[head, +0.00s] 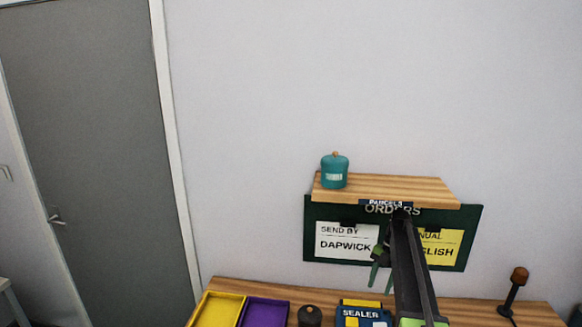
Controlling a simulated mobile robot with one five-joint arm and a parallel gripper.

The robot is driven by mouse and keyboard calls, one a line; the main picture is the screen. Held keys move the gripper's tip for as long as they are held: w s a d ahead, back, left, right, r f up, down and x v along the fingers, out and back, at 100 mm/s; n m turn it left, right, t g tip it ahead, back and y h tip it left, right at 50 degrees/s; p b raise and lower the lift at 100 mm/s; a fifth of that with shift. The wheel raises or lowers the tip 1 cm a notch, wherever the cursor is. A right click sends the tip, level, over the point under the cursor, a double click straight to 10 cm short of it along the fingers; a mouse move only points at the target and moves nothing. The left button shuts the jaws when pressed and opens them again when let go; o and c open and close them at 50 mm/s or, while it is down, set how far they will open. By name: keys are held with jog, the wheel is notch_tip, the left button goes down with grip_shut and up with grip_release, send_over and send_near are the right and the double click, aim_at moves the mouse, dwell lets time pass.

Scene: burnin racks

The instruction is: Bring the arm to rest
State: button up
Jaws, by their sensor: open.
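My arm reaches up from the bottom of the head view, in front of the orders board (311,250). My gripper (380,280) hangs at its upper end, with green fingers pointing down and apart. It is open and I see nothing between the fingers. It is above the wooden bench (460,309) in the picture and covers part of the board. My arm hides part of the yellow card (447,243).
A teal jar (335,172) stands on the wooden shelf (400,189) above the board. On the bench are a yellow tray (207,308), a purple tray (264,313), a dark round object (310,316), a blue sealer (362,316) and a dark stand with a brown knob (518,277). A grey door is left.

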jog(key=s+a+f+m+t+h+b, duration=0.1)
jog(key=s+a+m, duration=0.2)
jog(key=s+a, duration=0.45)
jog(key=s+a+f+m+h, duration=0.1)
jog(key=s+a+f+m, duration=0.15)
jog(key=s+a, duration=0.45)
jog(key=s+a+m+t+h, duration=0.1)
jog(key=s+m, duration=0.6)
jog(key=m, duration=1.4)
jog(key=shift+s+a+t+b, duration=0.3)
jog(key=shift+a+t, duration=0.1)
jog(key=shift+t, duration=0.2)
jog(key=shift+m, duration=0.25)
